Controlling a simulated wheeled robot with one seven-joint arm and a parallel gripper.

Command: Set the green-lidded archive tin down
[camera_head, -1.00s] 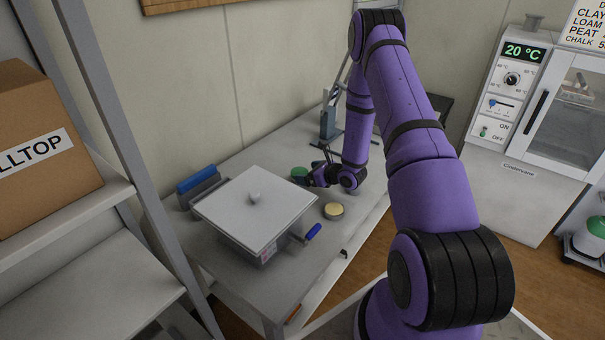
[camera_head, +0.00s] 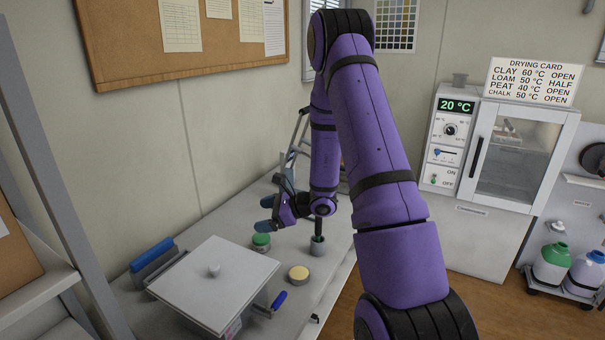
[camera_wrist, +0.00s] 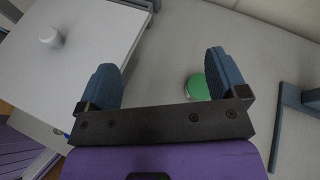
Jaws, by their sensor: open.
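The green-lidded archive tin (camera_head: 261,243) stands upright on the bench, between the white lidded box and my gripper. My gripper (camera_head: 266,214) is open and empty, above the tin and apart from it. In the wrist view the two blue fingers of my gripper (camera_wrist: 163,68) are spread wide with nothing between them. The tin's green lid (camera_wrist: 197,88) shows beside the right finger, which partly hides it.
A white lidded box (camera_head: 205,275) with a blue handle stands left of the tin. A yellow-lidded tin (camera_head: 299,272) and a grey cup (camera_head: 318,248) stand to the right. Bare bench (camera_head: 225,220) lies behind the tin.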

